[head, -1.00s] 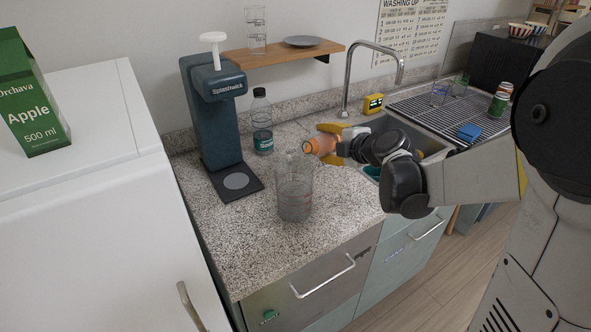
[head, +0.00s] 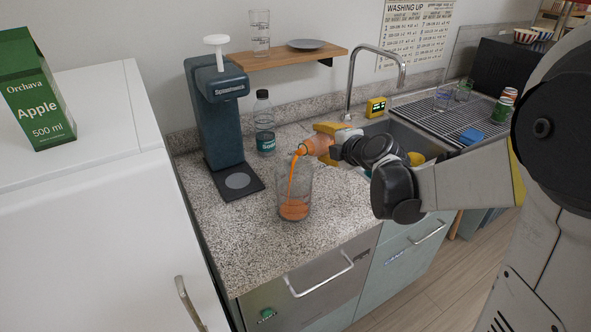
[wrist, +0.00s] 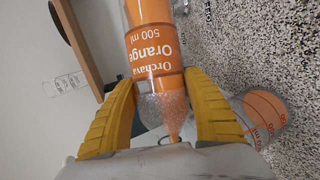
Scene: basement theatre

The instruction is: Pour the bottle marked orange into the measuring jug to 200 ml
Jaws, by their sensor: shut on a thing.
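The orange bottle (head: 318,145), labelled "Orchava Orange 500 ml" in the wrist view (wrist: 152,55), is tipped with its mouth to the left. My gripper (head: 328,137) is shut on it. An orange stream runs from its mouth down into the measuring jug (head: 305,180). The clear jug stands upright on the speckled counter, below and left of the bottle, with orange liquid in its bottom. Red marks show on the jug in the wrist view (wrist: 262,122), but I cannot read the level against them.
A blue drink machine (head: 222,120) and a capped clear bottle (head: 264,125) stand behind the jug. A sink with a tall tap (head: 350,85) and a drying rack (head: 460,112) are to the right. The front counter (head: 245,255) is clear.

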